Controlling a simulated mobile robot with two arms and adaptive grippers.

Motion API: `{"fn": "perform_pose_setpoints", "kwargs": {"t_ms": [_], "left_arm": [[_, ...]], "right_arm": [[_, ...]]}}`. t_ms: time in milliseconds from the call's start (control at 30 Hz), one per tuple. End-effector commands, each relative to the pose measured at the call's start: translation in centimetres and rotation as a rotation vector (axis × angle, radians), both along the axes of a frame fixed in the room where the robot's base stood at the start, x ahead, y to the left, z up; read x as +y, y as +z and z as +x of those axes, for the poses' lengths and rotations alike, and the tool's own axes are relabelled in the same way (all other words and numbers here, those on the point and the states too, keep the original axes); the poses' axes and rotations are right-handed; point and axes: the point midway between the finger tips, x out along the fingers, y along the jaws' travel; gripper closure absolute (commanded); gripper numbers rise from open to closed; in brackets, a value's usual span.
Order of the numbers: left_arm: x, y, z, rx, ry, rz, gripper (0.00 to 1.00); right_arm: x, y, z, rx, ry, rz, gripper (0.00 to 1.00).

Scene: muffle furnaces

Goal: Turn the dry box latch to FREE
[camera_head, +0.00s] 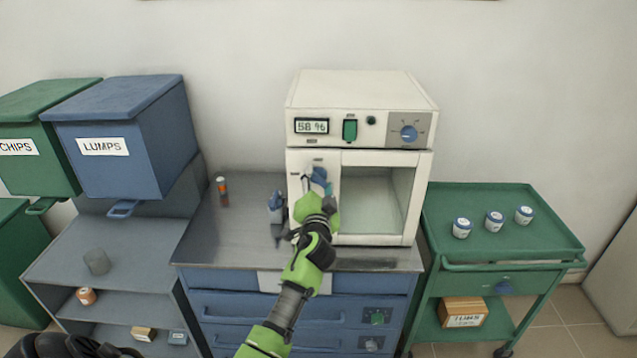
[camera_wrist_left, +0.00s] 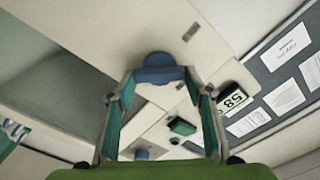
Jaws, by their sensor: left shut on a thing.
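The dry box (camera_head: 362,100) is a cream cabinet with a glass-fronted chamber, standing on the steel top of a blue drawer unit. Its blue latch knob (camera_head: 319,176) is on the panel left of the window, and the knob also shows in the left wrist view (camera_wrist_left: 156,62). My left gripper (camera_head: 318,190) is at that panel, shut on the latch knob, with one fingertip on each side of it in the left wrist view (camera_wrist_left: 160,76). The gripper partly hides the knob and the labels around it, so I cannot read its setting. My right gripper is not in view.
A display reading 58 % (camera_head: 311,126), a green switch (camera_head: 350,130) and a blue dial (camera_head: 409,133) are above the door. A small blue item (camera_head: 276,203) stands left of my gripper. A green cart (camera_head: 570,250) with small jars is at the right, and bins (camera_head: 165,130) are at the left.

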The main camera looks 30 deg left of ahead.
Motion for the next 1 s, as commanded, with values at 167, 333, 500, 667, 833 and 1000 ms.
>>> {"fn": "perform_pose_setpoints", "kwargs": {"t_ms": [167,333,500,667,833,1000], "left_arm": [[0.1,0.2,0.0,0.087,0.002,0.147,0.74],[0.1,0.2,0.0,0.171,0.003,0.285,0.74],[0.2,0.2,0.0,0.248,0.005,0.410,0.74],[0.2,0.2,0.1,0.307,0.006,0.510,0.74],[0.2,0.2,0.1,0.355,0.007,0.587,0.74],[0.2,0.2,0.1,0.383,0.008,0.635,0.74]], "right_arm": [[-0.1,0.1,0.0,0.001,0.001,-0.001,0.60],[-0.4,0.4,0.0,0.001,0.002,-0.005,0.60],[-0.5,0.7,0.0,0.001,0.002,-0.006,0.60],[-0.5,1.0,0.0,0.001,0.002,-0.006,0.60],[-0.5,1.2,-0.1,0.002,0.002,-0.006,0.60],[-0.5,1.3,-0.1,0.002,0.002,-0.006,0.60]]}}
